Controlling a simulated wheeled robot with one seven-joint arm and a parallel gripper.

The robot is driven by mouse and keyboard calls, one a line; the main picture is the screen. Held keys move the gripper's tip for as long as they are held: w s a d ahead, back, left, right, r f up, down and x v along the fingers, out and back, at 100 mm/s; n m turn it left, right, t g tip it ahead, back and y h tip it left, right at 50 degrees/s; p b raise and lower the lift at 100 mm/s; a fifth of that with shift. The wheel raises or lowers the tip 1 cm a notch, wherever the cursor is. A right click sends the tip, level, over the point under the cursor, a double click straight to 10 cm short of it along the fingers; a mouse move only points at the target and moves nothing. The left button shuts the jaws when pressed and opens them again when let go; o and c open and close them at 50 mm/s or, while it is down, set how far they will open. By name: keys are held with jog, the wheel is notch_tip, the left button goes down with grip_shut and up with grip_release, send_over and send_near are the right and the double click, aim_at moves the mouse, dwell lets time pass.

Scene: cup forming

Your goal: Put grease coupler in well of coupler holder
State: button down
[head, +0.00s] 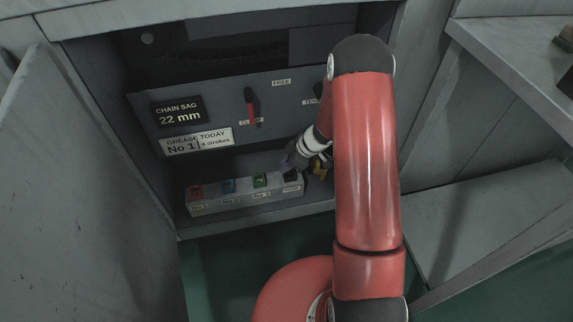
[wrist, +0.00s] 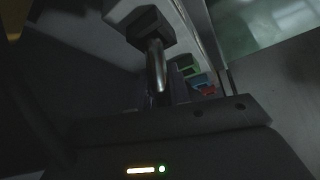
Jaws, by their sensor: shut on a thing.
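My gripper (head: 294,166) is at the right end of a long pale block (head: 235,204) low in the open cabinet. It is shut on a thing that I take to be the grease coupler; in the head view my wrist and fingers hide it. In the wrist view a shiny metal cylinder (wrist: 156,66) with a dark blocky end stands in front of the camera. A dark section (head: 292,178) with a label marks the block's right end, probably the coupler holder. I cannot tell whether the coupler is inside its well or just above it.
The block carries a red (head: 196,191), a blue (head: 228,186) and a green fitting (head: 260,180). Above it is a panel with a red-handled lever (head: 252,105) and a sign (head: 196,141) reading "GREASE TODAY No 1, 4 strokes". Cabinet walls stand close on both sides.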

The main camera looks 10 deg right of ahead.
jog(key=c, duration=1.3)
grip_release()
jog(key=shift+f, duration=0.1)
jog(key=shift+r, duration=0.2)
jog(key=p+v, duration=0.2)
jog(key=v, duration=1)
